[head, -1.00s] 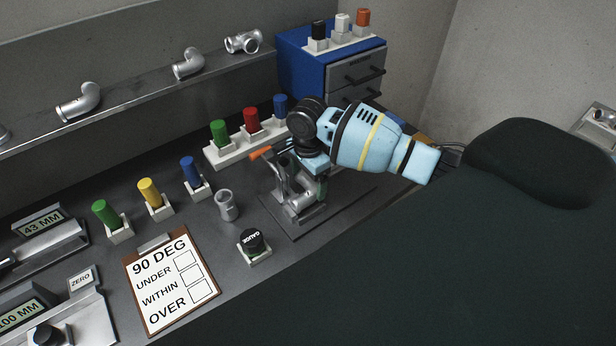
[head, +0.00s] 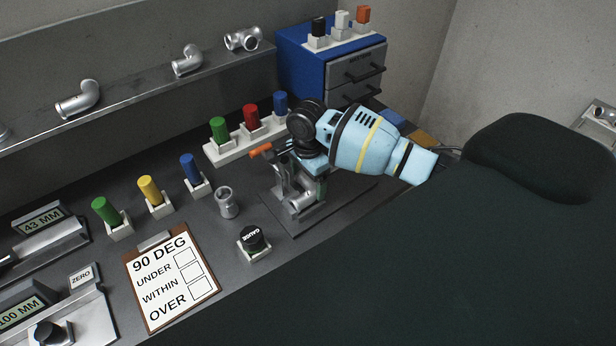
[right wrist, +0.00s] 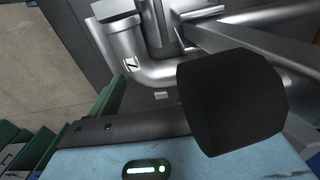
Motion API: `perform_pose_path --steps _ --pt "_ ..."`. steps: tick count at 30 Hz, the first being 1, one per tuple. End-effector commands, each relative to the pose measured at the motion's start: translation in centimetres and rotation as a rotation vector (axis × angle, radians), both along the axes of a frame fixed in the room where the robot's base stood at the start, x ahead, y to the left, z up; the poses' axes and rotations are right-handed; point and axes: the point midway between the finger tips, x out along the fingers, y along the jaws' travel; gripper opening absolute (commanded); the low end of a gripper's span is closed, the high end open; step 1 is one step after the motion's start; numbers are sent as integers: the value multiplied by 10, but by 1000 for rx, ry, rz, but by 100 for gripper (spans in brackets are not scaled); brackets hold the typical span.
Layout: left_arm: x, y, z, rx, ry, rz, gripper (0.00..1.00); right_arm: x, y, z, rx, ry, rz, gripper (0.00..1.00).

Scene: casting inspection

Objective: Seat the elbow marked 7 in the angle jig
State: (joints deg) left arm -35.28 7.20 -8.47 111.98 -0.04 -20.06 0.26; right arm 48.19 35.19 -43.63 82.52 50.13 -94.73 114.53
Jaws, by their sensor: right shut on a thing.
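The elbow marked 7 (right wrist: 135,68) is a silver bent pipe. In the right wrist view its mark faces me, one leg rises to the top and the other runs right behind a dark finger. In the head view, the elbow (head: 302,204) is at the angle jig (head: 285,217), a grey plate with upright metal parts. My right gripper (head: 308,183) points down over the jig and is shut on the elbow; its dark finger (right wrist: 232,103) hides part of the grip. I cannot tell whether the elbow fully touches the jig. My left gripper is not in view.
An orange-tipped part (head: 261,150) sticks out left of my gripper. Coloured plugs in white holders and a blue drawer cabinet (head: 300,72) stand behind.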

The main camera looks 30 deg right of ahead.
Motion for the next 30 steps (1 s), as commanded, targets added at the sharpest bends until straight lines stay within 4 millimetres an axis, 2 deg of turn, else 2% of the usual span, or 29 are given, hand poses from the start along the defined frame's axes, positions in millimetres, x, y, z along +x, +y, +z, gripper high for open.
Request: perform_pose_path --steps 8,9,12,20,23,30 --pt "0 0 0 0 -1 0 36 0 0 -1 1 -2 -1 50" --pt "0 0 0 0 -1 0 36 1 0 -1 1 -2 -1 88" --pt "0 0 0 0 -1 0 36 1 0 -1 0 -2 -1 100" --pt "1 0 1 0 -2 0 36 0 0 0 0 -1 -1 100" --pt "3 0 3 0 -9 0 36 1 0 10 0 -3 -1 100" --pt "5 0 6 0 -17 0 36 1 0 48 0 -6 0 100"
